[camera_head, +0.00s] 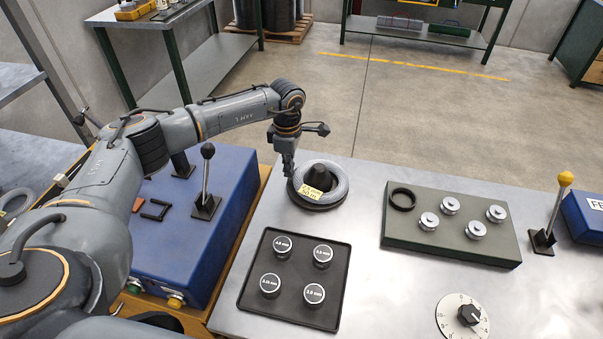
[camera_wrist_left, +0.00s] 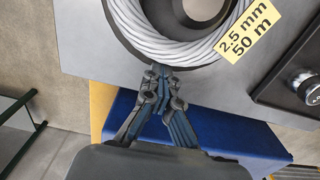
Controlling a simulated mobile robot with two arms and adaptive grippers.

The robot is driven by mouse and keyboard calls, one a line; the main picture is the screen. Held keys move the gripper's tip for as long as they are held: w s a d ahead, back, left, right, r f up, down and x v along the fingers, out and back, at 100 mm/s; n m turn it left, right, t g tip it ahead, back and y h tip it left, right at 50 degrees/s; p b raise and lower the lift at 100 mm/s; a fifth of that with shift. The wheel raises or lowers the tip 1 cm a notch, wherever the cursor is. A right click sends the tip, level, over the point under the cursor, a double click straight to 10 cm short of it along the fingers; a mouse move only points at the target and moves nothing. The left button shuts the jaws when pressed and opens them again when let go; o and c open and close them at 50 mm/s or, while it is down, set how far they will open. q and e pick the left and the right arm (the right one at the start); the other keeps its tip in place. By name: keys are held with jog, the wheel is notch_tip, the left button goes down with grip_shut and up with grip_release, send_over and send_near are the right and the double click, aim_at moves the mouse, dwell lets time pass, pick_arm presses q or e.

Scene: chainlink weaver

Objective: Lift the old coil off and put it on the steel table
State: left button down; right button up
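The grey wire coil (camera_head: 336,194) with a yellow tag reading 2.5 mm, 50 m lies around a dark cone on a black round base, on the metal bench top (camera_head: 365,255). It shows cut off at the top of the left wrist view (camera_wrist_left: 165,50). My left gripper (camera_head: 289,172) points down at the coil's left edge. In the left wrist view its fingertips (camera_wrist_left: 160,72) are drawn together at the coil's outer rim; no wire shows between them. Whether they touch the coil is unclear. My right gripper is out of view.
A black tray (camera_head: 259,303) with several round weights stands in front of the coil. A green block (camera_head: 394,233) with silver knobs and a black ring is to the right. A blue box (camera_head: 225,205) with a lever is left. Grey surfaces (camera_head: 15,78) stand at far left.

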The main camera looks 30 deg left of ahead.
pick_arm(q)
jog(key=shift+w+d+r, duration=0.15)
jog(key=shift+d+r, duration=0.05)
jog(key=shift+d, duration=0.25)
jog(key=shift+w+r+b, duration=0.1)
jog(key=shift+r+b, duration=0.45)
jog(key=shift+b, duration=0.05)
jog(key=s+d+r+b, duration=0.1)
jog(key=r, duration=0.1)
jog(key=s+d+r+b, duration=0.1)
jog(key=r, duration=0.2)
jog(key=s+d+r, duration=0.1)
jog(key=d+r, duration=0.1)
jog(key=shift+s+r+b, duration=0.15)
jog(key=shift+s+b, duration=0.15)
jog(key=shift+b, duration=0.1)
jog(key=s+d+r+b, duration=0.2)
jog(key=s+d+r, duration=0.2)
jog(key=s+d, duration=0.1)
jog(key=shift+s+d+b, duration=0.35)
jog(key=shift+s+b, duration=0.05)
jog(key=shift+s, duration=0.45)
jog(key=shift+r, duration=0.1)
jog(key=shift+c, duration=2.1)
grip_release()
